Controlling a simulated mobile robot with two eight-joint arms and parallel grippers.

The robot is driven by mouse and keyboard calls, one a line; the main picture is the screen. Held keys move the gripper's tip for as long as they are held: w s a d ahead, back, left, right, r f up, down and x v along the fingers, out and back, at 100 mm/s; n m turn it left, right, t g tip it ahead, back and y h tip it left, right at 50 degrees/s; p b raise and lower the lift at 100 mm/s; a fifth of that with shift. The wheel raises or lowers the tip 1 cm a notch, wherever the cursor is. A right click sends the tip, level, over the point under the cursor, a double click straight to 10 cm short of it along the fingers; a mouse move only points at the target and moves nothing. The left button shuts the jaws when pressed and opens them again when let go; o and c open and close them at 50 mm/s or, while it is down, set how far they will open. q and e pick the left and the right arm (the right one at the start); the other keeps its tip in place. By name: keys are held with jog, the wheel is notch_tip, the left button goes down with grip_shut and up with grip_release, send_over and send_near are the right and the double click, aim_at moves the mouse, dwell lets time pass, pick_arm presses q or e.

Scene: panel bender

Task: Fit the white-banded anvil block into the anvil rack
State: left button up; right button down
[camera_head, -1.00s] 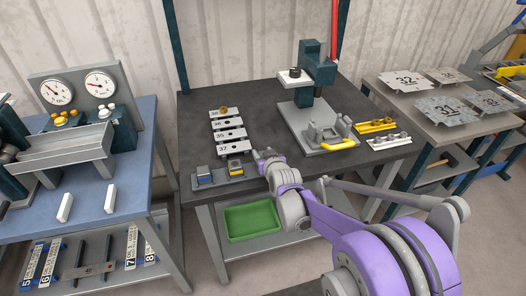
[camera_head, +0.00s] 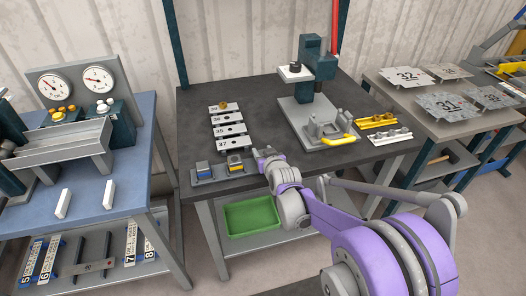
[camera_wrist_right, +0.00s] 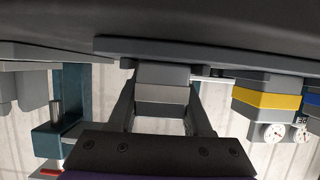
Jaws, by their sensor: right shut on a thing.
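The anvil rack (camera_head: 221,178) lies at the front edge of the dark bench, with a blue-banded block (camera_head: 203,167) and a yellow-banded block (camera_head: 235,162) in it. My right gripper (camera_head: 262,154) is at the rack's right end. In the right wrist view, which is upside down, it is shut on the white-banded anvil block (camera_wrist_right: 163,95). That block stands upright close against the rack (camera_wrist_right: 215,57), in line with the yellow-banded block (camera_wrist_right: 268,100). I cannot tell whether it is fully seated. In the head view my gripper hides it. My left gripper is not in view.
Numbered plates (camera_head: 230,130) lie behind the rack. A press (camera_head: 308,72) with a yellow-handled fixture (camera_head: 338,140) stands to the right, near yellow and silver parts (camera_head: 388,136). A green tray (camera_head: 250,216) sits on the shelf below.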

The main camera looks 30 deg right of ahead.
jog(key=shift+c, duration=1.2)
grip_release()
jog(key=p+v, duration=0.1)
jog(key=v, duration=0.9)
jog(key=shift+s, duration=0.4)
jog(key=shift+a+r, duration=0.1)
jog(key=shift+a, duration=0.05)
